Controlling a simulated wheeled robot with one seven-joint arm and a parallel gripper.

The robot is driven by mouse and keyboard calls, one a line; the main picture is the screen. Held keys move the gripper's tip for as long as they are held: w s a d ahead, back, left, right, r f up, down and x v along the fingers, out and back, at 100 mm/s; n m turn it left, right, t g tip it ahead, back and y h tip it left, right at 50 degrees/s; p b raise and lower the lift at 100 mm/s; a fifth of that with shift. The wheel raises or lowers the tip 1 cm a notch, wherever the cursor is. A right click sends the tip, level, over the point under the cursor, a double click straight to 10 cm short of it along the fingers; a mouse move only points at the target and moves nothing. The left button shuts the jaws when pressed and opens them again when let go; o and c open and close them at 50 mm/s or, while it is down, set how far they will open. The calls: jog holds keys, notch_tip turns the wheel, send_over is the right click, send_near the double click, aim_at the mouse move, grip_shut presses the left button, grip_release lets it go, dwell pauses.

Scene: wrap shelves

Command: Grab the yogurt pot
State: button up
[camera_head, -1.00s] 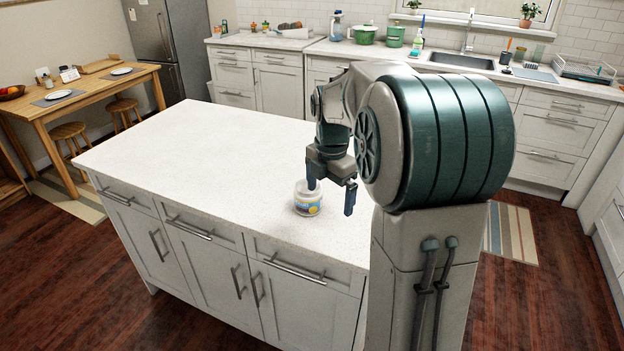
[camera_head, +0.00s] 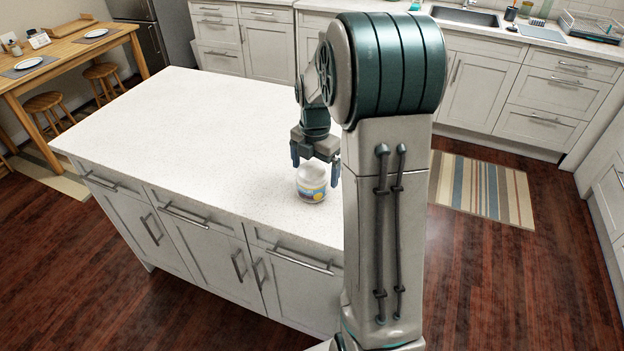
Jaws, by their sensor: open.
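The yogurt pot (camera_head: 312,184) is a small whitish tub with a blue and yellow label. It stands upright on the white island counter (camera_head: 190,140), near its front right edge. My gripper (camera_head: 315,172) is open and points down just above and behind the pot. One blue finger is to the upper left of the pot and the other is to its upper right. I cannot tell whether either finger touches the pot.
The rest of the island top is bare. A wooden table (camera_head: 75,55) with plates and stools stands at the far left. Cabinets with a sink (camera_head: 465,17) line the back. A striped rug (camera_head: 482,188) lies on the wood floor at right.

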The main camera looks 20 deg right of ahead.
jog(key=shift+w+a+f+p, duration=0.1)
jog(key=shift+f+p, duration=0.1)
jog(key=shift+f, duration=0.7)
jog(key=shift+s+a+f+p, duration=0.1)
jog(key=shift+f+p, duration=0.1)
jog(key=shift+f, duration=0.7)
jog(key=shift+w+a+f+p, duration=0.1)
jog(key=shift+f+p, duration=0.1)
jog(key=shift+f, duration=0.7)
jog(key=c, duration=1.1)
